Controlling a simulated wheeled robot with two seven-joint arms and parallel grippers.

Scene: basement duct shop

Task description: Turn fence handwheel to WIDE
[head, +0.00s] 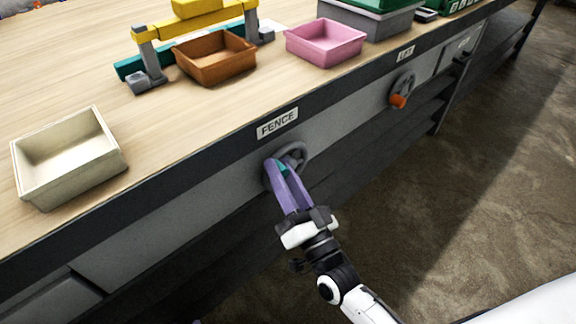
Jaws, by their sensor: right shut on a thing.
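The fence handwheel (292,155) is a small grey wheel on the bench's front panel, just below the white FENCE label (278,122). My right gripper (277,168) reaches up to it from below right. Its purple fingers are shut at the wheel's left side, with a bit of teal showing between them, likely the wheel's knob. The fingers hide part of the wheel. No WIDE mark can be read in this view. My left gripper is not in view.
A second handwheel with an orange knob (398,101) sits under the LIFT label (405,53). On the bench stand a cream tray (112,150), a brown tray (215,80), a pink tray (326,62) and a yellow-topped frame (190,31). Open floor lies right.

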